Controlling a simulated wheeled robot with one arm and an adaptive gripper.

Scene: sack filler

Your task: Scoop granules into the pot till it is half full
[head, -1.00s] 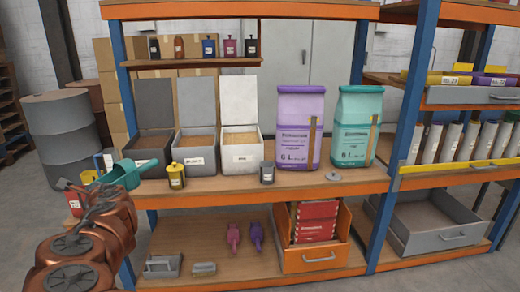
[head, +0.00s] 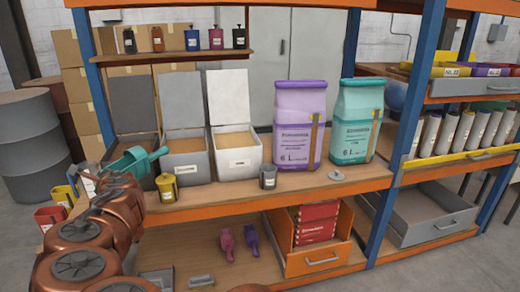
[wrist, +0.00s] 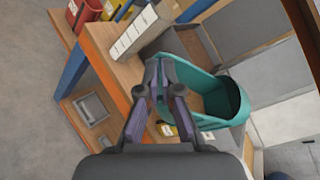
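My gripper (wrist: 160,88) is shut on the handle of a teal scoop (wrist: 180,77), which also shows in the head view (head: 131,164). The scoop is in front of the left of three open bins, and brown shows inside it in the wrist view; I cannot tell whether that is granules. The left bin (head: 118,145) is partly hidden. The middle bin (head: 187,170) and the right bin (head: 237,163) hold tan granules, lids raised. Small labelled pots stand at the shelf front: a yellow pot (head: 166,188) and a grey pot (head: 268,177). Their fill is not visible.
A purple sack (head: 299,125) and a teal sack (head: 356,120) stand right of the bins. A grey disc (head: 336,175) lies on the shelf. The shelf front between grey pot and disc is clear.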

